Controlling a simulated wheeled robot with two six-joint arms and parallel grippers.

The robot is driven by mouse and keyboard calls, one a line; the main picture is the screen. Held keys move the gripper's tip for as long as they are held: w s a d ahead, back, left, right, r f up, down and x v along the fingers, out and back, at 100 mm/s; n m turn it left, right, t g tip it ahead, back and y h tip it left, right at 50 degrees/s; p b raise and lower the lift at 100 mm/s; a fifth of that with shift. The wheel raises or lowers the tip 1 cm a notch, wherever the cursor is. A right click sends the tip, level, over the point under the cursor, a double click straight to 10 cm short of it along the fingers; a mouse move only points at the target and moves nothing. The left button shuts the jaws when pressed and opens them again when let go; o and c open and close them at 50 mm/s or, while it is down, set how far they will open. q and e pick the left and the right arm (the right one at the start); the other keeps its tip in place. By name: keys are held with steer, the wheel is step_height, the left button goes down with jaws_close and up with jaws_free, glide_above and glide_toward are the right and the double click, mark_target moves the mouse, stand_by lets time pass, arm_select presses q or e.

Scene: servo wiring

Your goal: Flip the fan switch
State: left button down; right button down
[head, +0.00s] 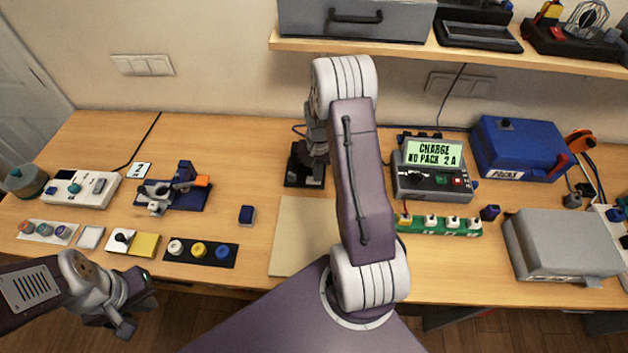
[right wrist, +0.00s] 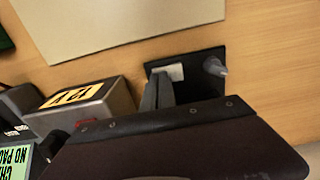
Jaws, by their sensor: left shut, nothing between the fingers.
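A small black plate (head: 291,171) lies on the table under my right arm in the head view. In the right wrist view this plate (right wrist: 221,54) carries a pale label and a short grey lever (right wrist: 214,67) that leans. It looks like a switch, but I cannot read the label. My right gripper (right wrist: 160,88) is over the plate's near edge, beside the lever, its two fingers close together with nothing seen between them. In the head view my right gripper (head: 314,150) is partly hidden by its arm. My left gripper (head: 124,326) is shut and empty, at the front left.
A charger (head: 430,182) with a lit screen stands right of my right arm. A beige mat (head: 292,235) lies in front of the plate. A wire-caged fan (head: 586,20) stands on the shelf. Blue and grey boxes fill the right side.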

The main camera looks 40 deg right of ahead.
steer(key=shift+f, duration=0.1)
step_height(320, 180, up, 7)
steer(key=p, duration=0.6)
stand_by(0.4)
